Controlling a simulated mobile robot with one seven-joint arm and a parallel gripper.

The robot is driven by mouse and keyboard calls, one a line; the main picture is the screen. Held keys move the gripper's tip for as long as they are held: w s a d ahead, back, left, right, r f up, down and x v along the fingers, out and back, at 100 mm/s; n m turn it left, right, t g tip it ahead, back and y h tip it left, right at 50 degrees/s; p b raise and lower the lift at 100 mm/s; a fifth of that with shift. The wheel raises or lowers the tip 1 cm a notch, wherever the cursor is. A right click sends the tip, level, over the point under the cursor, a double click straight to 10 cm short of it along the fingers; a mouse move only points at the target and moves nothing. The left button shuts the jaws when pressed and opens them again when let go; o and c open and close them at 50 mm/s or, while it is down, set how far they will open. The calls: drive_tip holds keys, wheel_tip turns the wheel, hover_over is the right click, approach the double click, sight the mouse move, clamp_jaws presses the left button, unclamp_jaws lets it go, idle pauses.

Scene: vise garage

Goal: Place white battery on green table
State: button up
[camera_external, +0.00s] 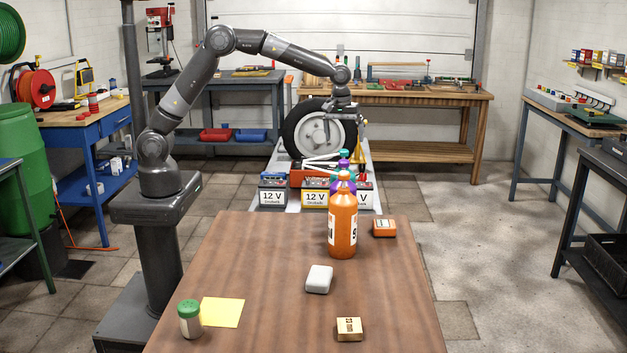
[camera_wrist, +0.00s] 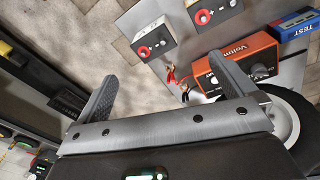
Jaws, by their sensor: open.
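Several 12 V batteries stand in a row on a pale platform behind the brown table in the external view. The left one (camera_external: 272,192) has a white label, the middle one (camera_external: 314,195) a yellow label; the right one (camera_external: 365,197) is partly hidden by bottles. Two pale batteries (camera_wrist: 157,40) (camera_wrist: 213,12) show in the wrist view; I cannot tell which they are. My gripper (camera_external: 343,104) is above the platform by the wheel, open and empty, its fingers (camera_wrist: 166,72) apart from the batteries. A table with a green frame (camera_external: 12,161) is cut off at the left edge.
An orange voltmeter (camera_wrist: 241,66) with cables and a blue TEST box (camera_wrist: 297,24) are near my gripper. A wheel (camera_external: 319,132) stands behind. A green barrel (camera_external: 24,150) stands left.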

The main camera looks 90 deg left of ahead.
drive_tip(key=s+d+r+m+t, duration=0.1)
drive_tip(key=s+d+r+m, duration=0.2)
drive_tip(key=s+r, duration=0.5)
drive_tip(key=s+d+r+m+t, duration=0.1)
drive_tip(key=s+d+r+m, duration=0.3)
drive_tip(key=s, duration=0.7)
drive_tip(key=s+d+f+m+t, duration=0.1)
drive_tip(key=s+m, duration=0.6)
drive_tip(key=s, duration=1.5)
drive_tip(key=shift+d+f+t, duration=0.25)
drive_tip(key=shift+d+t, duration=0.15)
drive_tip(key=shift+t, duration=0.3)
